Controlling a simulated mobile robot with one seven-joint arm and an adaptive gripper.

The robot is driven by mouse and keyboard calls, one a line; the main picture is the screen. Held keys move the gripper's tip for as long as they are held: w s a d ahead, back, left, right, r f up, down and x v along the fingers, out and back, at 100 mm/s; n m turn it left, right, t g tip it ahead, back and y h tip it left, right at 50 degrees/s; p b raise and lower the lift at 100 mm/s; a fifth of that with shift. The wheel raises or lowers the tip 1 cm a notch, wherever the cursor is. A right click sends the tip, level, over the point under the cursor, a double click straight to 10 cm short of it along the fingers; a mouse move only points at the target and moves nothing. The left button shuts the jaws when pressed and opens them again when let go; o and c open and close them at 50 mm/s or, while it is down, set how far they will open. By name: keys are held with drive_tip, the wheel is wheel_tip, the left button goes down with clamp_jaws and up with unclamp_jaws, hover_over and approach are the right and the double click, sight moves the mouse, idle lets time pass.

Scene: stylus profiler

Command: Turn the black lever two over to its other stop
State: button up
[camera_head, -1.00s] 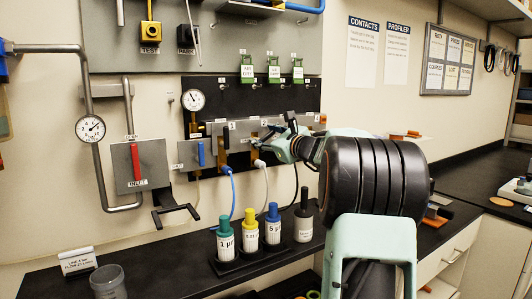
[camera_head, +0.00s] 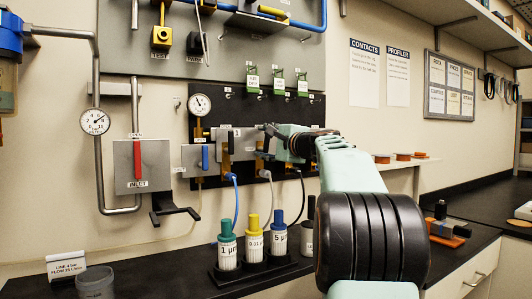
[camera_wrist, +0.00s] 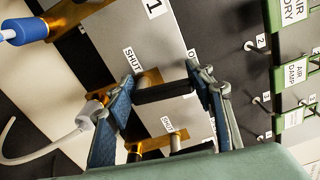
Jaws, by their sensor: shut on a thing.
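A black lever (camera_wrist: 163,92) lies between the two fingertips of my gripper (camera_wrist: 165,88) in the wrist view, and the gripper is shut on it. A SHUT label is beside the left finger, and another label, mostly covered, is by the right finger. The lever's own number is not readable here. A second black lever (camera_wrist: 148,144) sits below it, beside another SHUT label. In the head view my gripper (camera_head: 268,131) is at the grey valve panel (camera_head: 243,143), and its own wrist and fingers hide most of the held lever.
A blue lever (camera_head: 205,157) is left of my gripper and a red inlet lever (camera_head: 137,160) farther left. Green tags (camera_head: 278,86) hang above. Hoses run below, over several capped bottles (camera_head: 254,240) in a black rack (camera_head: 230,276).

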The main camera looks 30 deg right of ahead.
drive_tip(key=shift+a+f+n+b, duration=0.1)
drive_tip(key=shift+a+n+b, duration=0.1)
drive_tip(key=shift+n+b, duration=0.45)
drive_tip(key=shift+n, duration=0.25)
drive_tip(key=o, duration=1.2)
drive_tip(key=shift+c, duration=0.2)
drive_tip(key=shift+s, duration=0.15)
drive_tip(key=s, duration=1.1)
drive_tip(key=shift+s+d, duration=0.2)
drive_tip(key=shift+s, duration=0.2)
